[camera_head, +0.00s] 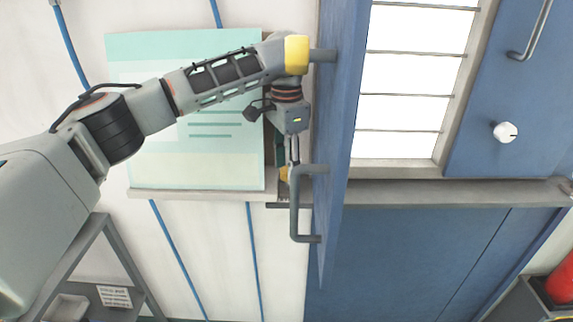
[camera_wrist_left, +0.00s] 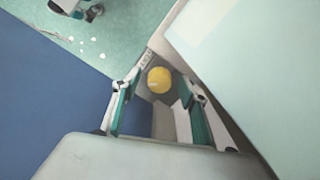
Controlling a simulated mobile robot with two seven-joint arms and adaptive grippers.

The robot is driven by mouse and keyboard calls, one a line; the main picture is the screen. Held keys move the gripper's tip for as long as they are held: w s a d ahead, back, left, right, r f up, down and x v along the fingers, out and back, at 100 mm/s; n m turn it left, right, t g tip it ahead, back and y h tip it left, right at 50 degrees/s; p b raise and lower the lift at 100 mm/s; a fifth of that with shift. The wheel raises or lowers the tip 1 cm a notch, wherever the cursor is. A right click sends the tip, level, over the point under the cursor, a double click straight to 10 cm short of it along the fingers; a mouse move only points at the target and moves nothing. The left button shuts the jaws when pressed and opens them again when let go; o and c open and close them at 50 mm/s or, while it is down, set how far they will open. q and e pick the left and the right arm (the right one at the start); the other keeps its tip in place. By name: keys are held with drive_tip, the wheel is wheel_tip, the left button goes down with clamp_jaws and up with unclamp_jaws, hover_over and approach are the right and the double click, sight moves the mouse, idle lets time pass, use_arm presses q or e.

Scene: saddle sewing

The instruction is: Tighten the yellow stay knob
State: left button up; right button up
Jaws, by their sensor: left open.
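The yellow stay knob (camera_wrist_left: 160,80) is round and sits on a grey bracket in the left wrist view, ahead of and between my left fingers. In the head view only a small bit of the knob (camera_head: 284,174) shows, at the left side of the blue door, partly behind the fingers. My left gripper (camera_head: 293,163) points down beside the door, its tips close to the knob. It is open, with a finger on either side of the knob in the wrist view (camera_wrist_left: 158,98). I cannot tell whether they touch it. My right gripper is not in view.
The open blue door (camera_head: 338,120) stands edge-on just right of my gripper, with a grey handle (camera_head: 295,210) below it. A pale green poster board (camera_head: 190,165) is behind my arm. A shelf (camera_head: 85,262) stands lower left.

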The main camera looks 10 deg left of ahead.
use_arm(q)
drive_tip(key=c, duration=1.1)
drive_tip(key=shift+w+m, duration=0.1)
drive_tip(key=shift+m, duration=2.9)
drive_tip(key=o, duration=1.1)
drive_tip(key=shift+r, duration=0.1)
